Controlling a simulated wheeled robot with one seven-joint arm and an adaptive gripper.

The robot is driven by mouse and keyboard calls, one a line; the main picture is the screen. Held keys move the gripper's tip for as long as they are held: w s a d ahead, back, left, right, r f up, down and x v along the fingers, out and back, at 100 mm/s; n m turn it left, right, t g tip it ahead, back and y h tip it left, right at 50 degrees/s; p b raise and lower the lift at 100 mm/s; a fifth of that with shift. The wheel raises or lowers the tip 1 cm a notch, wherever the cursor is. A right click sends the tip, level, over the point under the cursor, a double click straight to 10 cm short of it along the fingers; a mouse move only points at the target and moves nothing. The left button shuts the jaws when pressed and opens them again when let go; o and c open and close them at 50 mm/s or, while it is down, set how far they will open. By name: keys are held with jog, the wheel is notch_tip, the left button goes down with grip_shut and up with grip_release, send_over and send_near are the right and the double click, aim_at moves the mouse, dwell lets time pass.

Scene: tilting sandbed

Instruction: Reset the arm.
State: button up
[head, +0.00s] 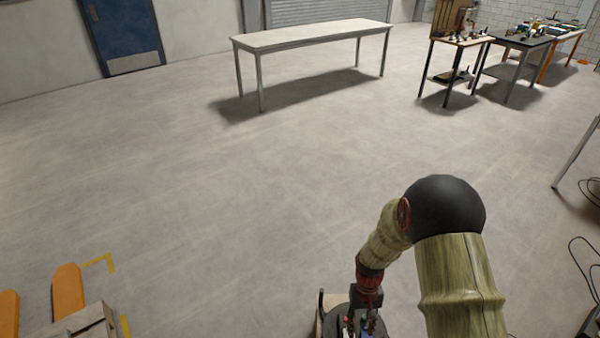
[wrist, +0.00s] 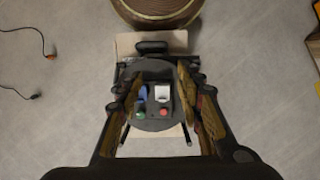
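My arm reaches down at the bottom right of the head view, with my gripper (head: 364,322) at the lower edge, partly cut off. In the wrist view my gripper (wrist: 158,82) has its two fingers spread wide apart, with nothing held between them. Below the fingers show a dark rounded surface with a green and a red button and small blue and white parts, which looks like part of my own base. The fingers appear clear of it, but the exact height cannot be told.
A long white table (head: 312,36) stands at the back, with cluttered workbenches (head: 525,42) at the back right. Orange forks (head: 68,290) and a cardboard-coloured box (head: 84,324) are at the lower left. Cables (head: 578,265) lie at right. The middle floor is clear.

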jog(key=s+r+t, duration=0.3)
jog(key=s+r, duration=0.1)
jog(key=r, duration=1)
jog(key=s+r+t, duration=0.2)
jog(key=s+r, duration=0.2)
jog(key=r, duration=1)
jog(key=s+r+t, duration=0.3)
jog(key=s+r, duration=0.2)
jog(key=r, duration=0.9)
jog(key=shift+t, duration=0.3)
jog(key=shift+r, duration=0.1)
